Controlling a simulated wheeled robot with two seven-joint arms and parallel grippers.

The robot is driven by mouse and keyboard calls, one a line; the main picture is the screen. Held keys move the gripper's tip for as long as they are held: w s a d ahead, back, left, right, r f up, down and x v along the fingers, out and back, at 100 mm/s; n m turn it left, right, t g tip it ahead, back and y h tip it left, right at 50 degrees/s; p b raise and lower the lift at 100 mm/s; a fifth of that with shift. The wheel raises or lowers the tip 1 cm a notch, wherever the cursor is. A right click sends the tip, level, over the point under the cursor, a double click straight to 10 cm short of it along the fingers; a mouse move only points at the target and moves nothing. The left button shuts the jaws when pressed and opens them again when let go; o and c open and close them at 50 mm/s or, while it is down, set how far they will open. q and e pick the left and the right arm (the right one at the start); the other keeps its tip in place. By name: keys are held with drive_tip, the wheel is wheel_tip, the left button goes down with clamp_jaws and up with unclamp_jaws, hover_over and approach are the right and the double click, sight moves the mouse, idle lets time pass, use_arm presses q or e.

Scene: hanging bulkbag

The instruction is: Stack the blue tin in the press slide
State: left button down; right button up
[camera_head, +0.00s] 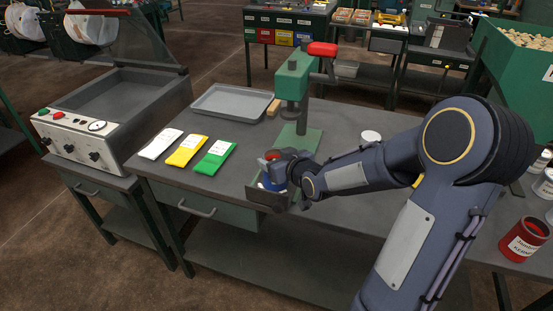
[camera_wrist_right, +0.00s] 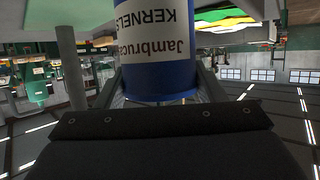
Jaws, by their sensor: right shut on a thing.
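My right gripper (camera_head: 281,172) is shut on the blue tin (camera_head: 268,184), which is mostly hidden behind the gripper in the head view. In the right wrist view the blue tin (camera_wrist_right: 158,75) has a white label with upside-down lettering and sits between the two fingers (camera_wrist_right: 160,88). The green press (camera_head: 294,80) with a red handle stands at the back of the bench. The press slide (camera_head: 262,198) seems to be the low tray in front of it, with the tin over or in it; I cannot tell whether the tin touches it. My left gripper is out of view.
White, yellow and green packets (camera_head: 188,150) lie left of the press, with a grey tray (camera_head: 232,101) behind. A small white-topped tin (camera_head: 371,136) stands behind my right arm. A red tin (camera_head: 524,239) stands at the right. A sealing machine (camera_head: 120,105) is far left.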

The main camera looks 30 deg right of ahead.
drive_tip(key=shift+f, duration=0.25)
drive_tip(key=o, duration=1.4)
drive_tip(key=shift+r, duration=0.1)
drive_tip(key=shift+r, duration=0.15)
drive_tip(key=shift+r+p, duration=0.4)
drive_tip(key=shift+p, duration=0.15)
drive_tip(key=v, duration=0.2)
drive_tip(key=shift+s+d+b, duration=0.1)
drive_tip(key=shift+s+b, duration=0.25)
drive_tip(key=shift+s, duration=0.05)
drive_tip(key=s+a+r+m+g+p, duration=0.2)
drive_tip(key=s+r+g, duration=0.1)
drive_tip(key=s, duration=1.2)
drive_tip(key=s+a+g+y, duration=0.1)
drive_tip(key=s+a, duration=0.2)
drive_tip(key=s+a+g+y, duration=0.1)
drive_tip(key=s+a+g, duration=0.1)
drive_tip(key=s+a, duration=0.1)
drive_tip(key=s+a+g+y, duration=0.1)
drive_tip(key=s+a+g, duration=0.1)
drive_tip(key=s+a, duration=0.2)
drive_tip(key=shift+s+f+y, duration=0.2)
drive_tip(key=shift+s+y, duration=0.2)
drive_tip(key=shift+s, duration=0.1)
